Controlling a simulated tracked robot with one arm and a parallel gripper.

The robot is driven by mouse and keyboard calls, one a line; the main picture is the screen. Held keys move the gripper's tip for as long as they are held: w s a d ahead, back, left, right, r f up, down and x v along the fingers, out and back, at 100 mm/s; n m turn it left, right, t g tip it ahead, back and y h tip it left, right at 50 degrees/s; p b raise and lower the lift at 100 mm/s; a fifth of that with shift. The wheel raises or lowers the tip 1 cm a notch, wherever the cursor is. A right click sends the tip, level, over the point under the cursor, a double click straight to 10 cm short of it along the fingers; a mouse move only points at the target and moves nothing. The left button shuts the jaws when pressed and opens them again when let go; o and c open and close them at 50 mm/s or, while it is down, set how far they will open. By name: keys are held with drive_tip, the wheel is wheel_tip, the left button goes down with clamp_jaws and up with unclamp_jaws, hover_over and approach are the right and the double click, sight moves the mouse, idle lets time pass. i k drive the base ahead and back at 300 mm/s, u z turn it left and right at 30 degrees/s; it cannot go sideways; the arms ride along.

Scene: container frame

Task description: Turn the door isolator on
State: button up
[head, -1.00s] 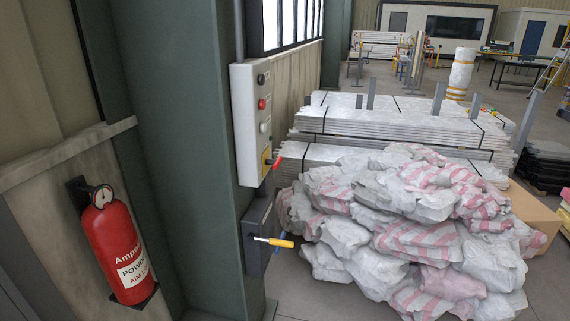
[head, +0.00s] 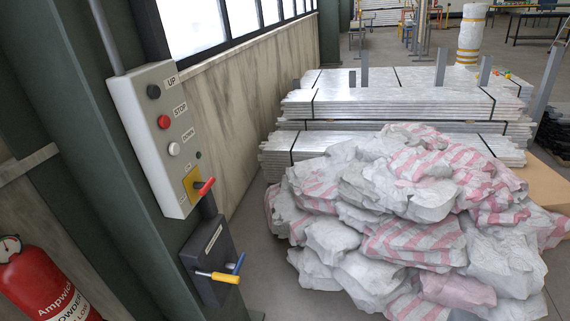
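A light grey control box (head: 150,140) is mounted on a dark green column at the left. It carries a black UP button (head: 153,91), a red STOP button (head: 163,121) and a white DOWN button (head: 173,149). Low on it is the isolator, a red rotary handle (head: 205,187) on a yellow plate (head: 190,184). The handle tilts up to the right; the small labels around it are too small to read surely. My gripper is not in view.
Below the box is a dark grey box (head: 210,255) with a yellow-handled tool (head: 224,278) and a blue handle (head: 239,264) sticking out. A red fire extinguisher (head: 40,290) is at lower left. Piled sacks (head: 410,215) and stacked panels (head: 400,105) fill the right. A narrow floor strip shows between.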

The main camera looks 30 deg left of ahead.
sight(204, 186)
drive_tip(key=u, duration=0.1)
drive_tip(key=i, duration=1.3)
drive_tip(key=u, duration=0.55)
